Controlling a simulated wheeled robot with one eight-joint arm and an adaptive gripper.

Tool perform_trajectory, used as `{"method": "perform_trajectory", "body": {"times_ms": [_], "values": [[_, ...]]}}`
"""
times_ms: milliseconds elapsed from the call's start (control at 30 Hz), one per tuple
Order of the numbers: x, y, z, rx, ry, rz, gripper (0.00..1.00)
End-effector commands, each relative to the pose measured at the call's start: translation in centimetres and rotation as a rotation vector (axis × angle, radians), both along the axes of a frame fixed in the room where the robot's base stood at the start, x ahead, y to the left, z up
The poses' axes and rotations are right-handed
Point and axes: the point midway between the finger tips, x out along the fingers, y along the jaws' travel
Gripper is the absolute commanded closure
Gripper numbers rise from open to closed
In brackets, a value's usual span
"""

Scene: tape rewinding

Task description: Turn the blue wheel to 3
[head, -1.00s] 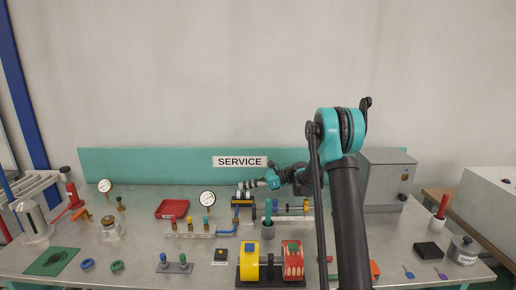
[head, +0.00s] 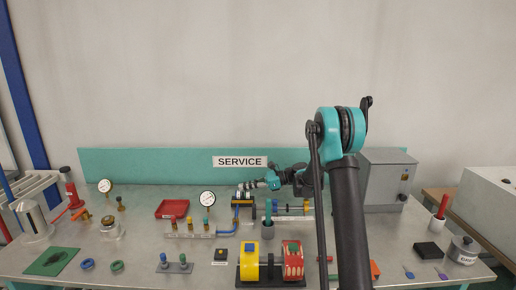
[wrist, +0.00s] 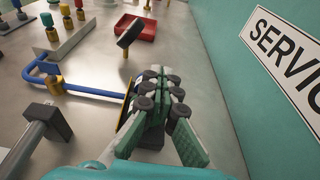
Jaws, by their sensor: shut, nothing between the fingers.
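My gripper (head: 249,185) is at the back of the bench, in front of the SERVICE sign. In the wrist view its green-padded fingers (wrist: 159,85) are closed together with nothing between them. Right beside and below the fingers is a small dark device with blue and yellow edges (wrist: 128,104); it also shows in the head view (head: 242,202). The fingers hide much of this device. I cannot make out a blue wheel or its numbers, nor tell whether the fingers touch it.
A blue pipe (wrist: 90,90) runs beside the device. A black-headed gauge (wrist: 130,33) and a red tray (wrist: 136,27) stand beyond. The teal back panel (wrist: 215,75) is close on the right.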

Motion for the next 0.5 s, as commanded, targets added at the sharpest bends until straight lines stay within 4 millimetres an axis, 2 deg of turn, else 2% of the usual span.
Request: {"method": "perform_trajectory", "body": {"times_ms": [500], "values": [[-1.4,0.0,0.1,0.001,0.000,0.000,1.00]]}}
